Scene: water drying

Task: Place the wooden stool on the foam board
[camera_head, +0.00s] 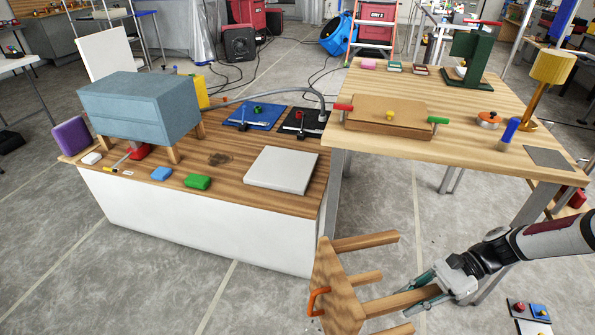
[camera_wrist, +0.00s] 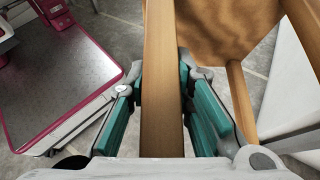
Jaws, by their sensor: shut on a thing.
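The wooden stool (camera_head: 340,297) is in the air in front of the tables, turned on its side. Its seat faces left with an orange handle (camera_head: 317,300), and its legs point right. My gripper (camera_head: 430,290) is shut on one of its legs. In the wrist view the leg (camera_wrist: 162,70) runs between the teal pads of my gripper (camera_wrist: 162,105), and the seat (camera_wrist: 225,28) shows beyond. The foam board (camera_head: 282,168), a pale grey slab, lies on the low wood-topped table, up and left of the stool. Its top is bare.
A higher table (camera_head: 470,150) at right carries a wooden board (camera_head: 388,115) and a yellow lamp (camera_head: 552,68). The floor at lower left is clear.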

